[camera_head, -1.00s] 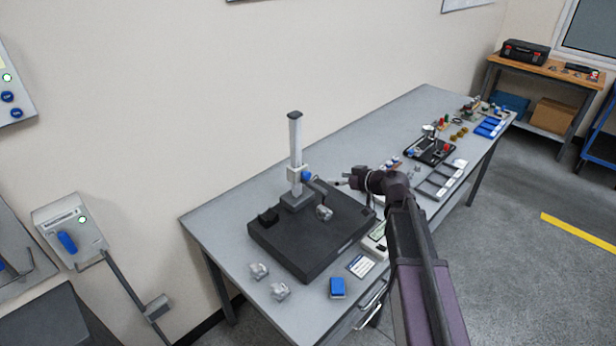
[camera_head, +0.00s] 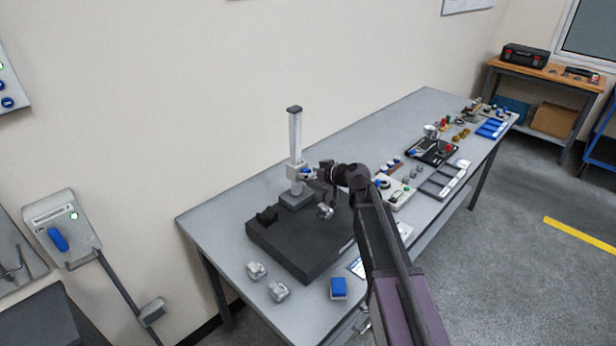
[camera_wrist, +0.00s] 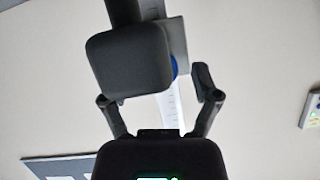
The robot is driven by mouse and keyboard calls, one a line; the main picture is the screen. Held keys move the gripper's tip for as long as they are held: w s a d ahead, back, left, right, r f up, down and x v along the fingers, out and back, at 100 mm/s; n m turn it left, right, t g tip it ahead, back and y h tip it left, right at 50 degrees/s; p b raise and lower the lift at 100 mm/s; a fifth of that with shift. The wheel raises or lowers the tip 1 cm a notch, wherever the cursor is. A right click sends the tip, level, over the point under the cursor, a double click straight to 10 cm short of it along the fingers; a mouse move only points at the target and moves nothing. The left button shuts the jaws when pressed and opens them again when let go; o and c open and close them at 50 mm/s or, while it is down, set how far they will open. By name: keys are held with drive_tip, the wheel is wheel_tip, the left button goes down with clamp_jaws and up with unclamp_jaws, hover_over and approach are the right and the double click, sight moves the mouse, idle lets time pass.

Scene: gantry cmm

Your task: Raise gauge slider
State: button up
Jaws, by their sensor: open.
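The height gauge is an upright pale column (camera_head: 295,140) with a dark cap, on a dark plate. Its slider (camera_head: 294,172) sits low on the column, with a blue knob (camera_head: 305,174). My gripper (camera_head: 318,173) is open beside the slider's right side and hides part of it; I cannot tell whether they touch. In the wrist view my gripper's fingers (camera_wrist: 152,90) are spread, with a dark rounded block (camera_wrist: 130,62) between and in front of them. The scaled column (camera_wrist: 171,115) and a sliver of the blue knob (camera_wrist: 174,66) show behind.
The dark plate (camera_head: 290,243) rests on the grey bench (camera_head: 228,230). Two small metal parts (camera_head: 257,271) and a blue block (camera_head: 338,288) lie at the near end. A black fixture (camera_head: 435,150) and trays stand farther along. The wall is close behind the column.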

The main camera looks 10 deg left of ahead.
drive_tip(key=shift+w+a+f, duration=0.15)
drive_tip(key=shift+w+a, duration=0.1)
drive_tip(key=shift+a, duration=0.05)
clamp_jaws()
wheel_tip(320, 180, up, 10)
drive_tip(key=p, duration=0.9)
drive_tip(key=shift+p, duration=0.35)
drive_tip(key=shift+f, duration=0.1)
unclamp_jaws()
drive_tip(key=shift+f, duration=0.25)
